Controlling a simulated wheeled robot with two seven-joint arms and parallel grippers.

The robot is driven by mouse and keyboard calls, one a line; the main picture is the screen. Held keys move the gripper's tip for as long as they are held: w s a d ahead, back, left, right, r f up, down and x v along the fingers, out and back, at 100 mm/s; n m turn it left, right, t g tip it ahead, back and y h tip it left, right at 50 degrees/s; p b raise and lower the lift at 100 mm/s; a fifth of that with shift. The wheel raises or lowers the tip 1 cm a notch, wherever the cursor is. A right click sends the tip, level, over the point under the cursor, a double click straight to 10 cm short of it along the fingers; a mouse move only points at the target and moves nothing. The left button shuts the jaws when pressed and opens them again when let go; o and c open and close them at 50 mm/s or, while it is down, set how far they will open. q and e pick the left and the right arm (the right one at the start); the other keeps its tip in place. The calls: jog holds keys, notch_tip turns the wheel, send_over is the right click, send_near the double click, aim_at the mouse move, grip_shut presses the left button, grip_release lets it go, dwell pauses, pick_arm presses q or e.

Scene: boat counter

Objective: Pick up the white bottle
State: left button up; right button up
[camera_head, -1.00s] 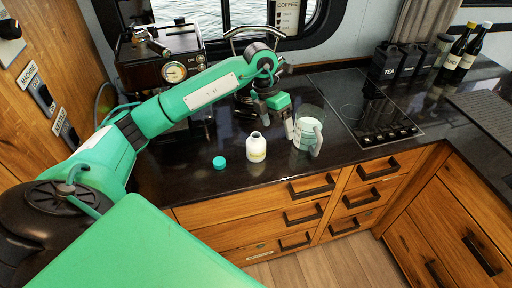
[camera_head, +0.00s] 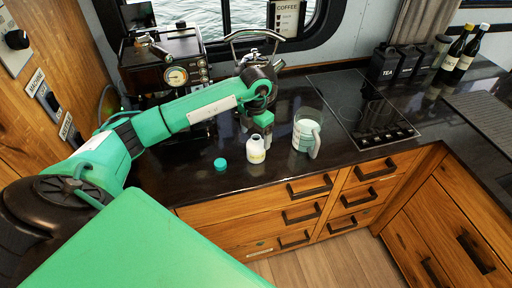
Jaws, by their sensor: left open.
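The white bottle (camera_head: 256,151) stands upright and uncapped near the front edge of the dark counter, with a yellowish label. My left gripper (camera_head: 263,137) comes in from the left and points down right behind the bottle. Its fingers are open and partly hidden by the bottle. I cannot tell whether they touch it. A teal cap (camera_head: 220,164) lies on the counter to the left of the bottle. My right gripper is not in view.
A clear measuring jug (camera_head: 307,132) with pale contents stands just right of the bottle. A coffee machine (camera_head: 175,75) is behind my arm. A cooktop (camera_head: 365,112) lies to the right, with black canisters (camera_head: 397,62) and dark bottles (camera_head: 462,50) beyond. Wooden drawers (camera_head: 265,215) are below.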

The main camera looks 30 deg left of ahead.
aim_at(256, 138)
pick_arm(q)
notch_tip(256, 138, down, 4)
jog(key=shift+w+r+p, duration=0.1)
jog(key=shift+w+p, duration=0.05)
jog(key=shift+p, duration=1.1)
jog(key=shift+f, duration=0.4)
jog(key=c, duration=1.2)
